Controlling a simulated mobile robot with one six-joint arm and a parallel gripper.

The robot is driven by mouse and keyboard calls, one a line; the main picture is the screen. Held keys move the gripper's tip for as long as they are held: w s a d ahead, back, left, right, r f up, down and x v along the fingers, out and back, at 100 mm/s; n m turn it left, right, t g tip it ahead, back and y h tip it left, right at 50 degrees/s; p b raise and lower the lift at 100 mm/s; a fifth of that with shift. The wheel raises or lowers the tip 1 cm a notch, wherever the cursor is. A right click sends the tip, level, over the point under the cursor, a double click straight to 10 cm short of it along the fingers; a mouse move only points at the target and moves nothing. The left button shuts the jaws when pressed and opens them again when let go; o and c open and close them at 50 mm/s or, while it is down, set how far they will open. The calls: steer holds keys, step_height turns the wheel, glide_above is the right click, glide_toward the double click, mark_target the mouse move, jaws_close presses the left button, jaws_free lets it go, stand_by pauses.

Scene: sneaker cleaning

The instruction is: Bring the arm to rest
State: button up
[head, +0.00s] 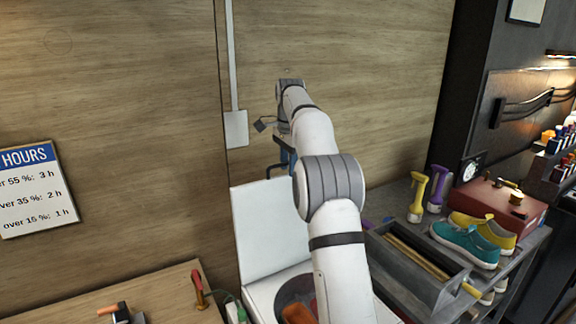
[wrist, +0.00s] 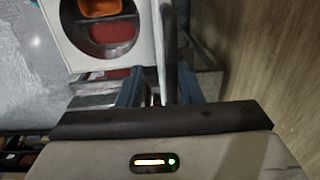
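My arm (head: 335,245) reaches up and away toward the wood wall. My gripper (head: 283,158) is at its far end, by the top edge of a raised white lid (head: 262,230), partly hidden by the arm. In the wrist view, the blue fingers of my gripper (wrist: 160,94) stand apart, open. The lid's thin edge (wrist: 157,45) and a dark bar (wrist: 170,50) show between or beyond them. I cannot tell whether the fingers touch the lid. Below the lid is a white box (head: 262,293) with a round opening holding orange and red things.
A wooden bench (head: 170,290) with small tools is at lower left. On the right, a grey bench carries a tray (head: 400,280), yellow and purple bottles (head: 418,197), a teal sneaker (head: 465,243) and a red box (head: 520,208). The wall is close to my gripper.

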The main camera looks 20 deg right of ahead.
steer(key=shift+w, duration=0.15)
steer(key=shift+a+r, duration=0.1)
steer(key=shift+r, duration=0.15)
steer(key=s+a+n+t+h+b, duration=0.15)
steer(key=s+a+n, duration=0.25)
steer(key=s, duration=0.4)
steer(key=s+a+n+y+b, duration=0.1)
steer(key=s+a+n+b, duration=0.25)
steer(key=s, duration=0.55)
steer(key=s+a+f+n+b, duration=0.1)
steer(key=s+f+n, duration=0.3)
steer(key=s+f, duration=0.4)
steer(key=s+a+f+n+t+b, duration=0.1)
steer(key=s+f+n, duration=0.3)
steer(key=s+f, duration=0.5)
steer(key=s+a+b, duration=0.1)
steer(key=s, duration=0.6)
steer(key=shift+s+a+f, duration=0.15)
steer(key=shift+s+a, duration=0.1)
steer(key=shift+a, duration=0.15)
